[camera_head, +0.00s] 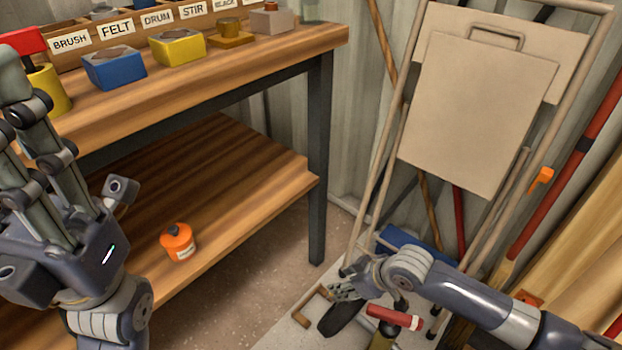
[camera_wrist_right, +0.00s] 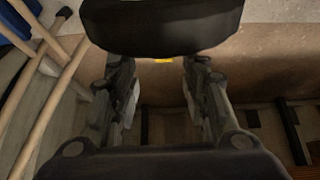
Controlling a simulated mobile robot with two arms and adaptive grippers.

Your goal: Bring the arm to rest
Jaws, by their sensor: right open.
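My right gripper (camera_head: 348,288) is low at the lower middle of the head view, close to the frame of a hand truck and above its black wheel (camera_head: 341,318). In the right wrist view the gripper (camera_wrist_right: 161,88) shows two fingers apart with an empty gap between them. A dark rounded shape (camera_wrist_right: 160,25) crosses the top of that view; I cannot tell what it is. My left gripper (camera_head: 35,110) is at the left edge of the head view, fingers pointing up, in front of the workbench. Its fingers overlap the bench edge near a yellow container with a red top (camera_head: 48,88); its jaw opening is unclear.
The workbench (camera_head: 230,75) holds labelled bins (camera_head: 120,30), a blue box (camera_head: 115,68) and a yellow box (camera_head: 177,48). An orange can (camera_head: 178,242) stands on the lower shelf (camera_head: 240,185). The hand truck (camera_head: 395,130), poles and a red-handled item (camera_head: 395,317) crowd the right side.

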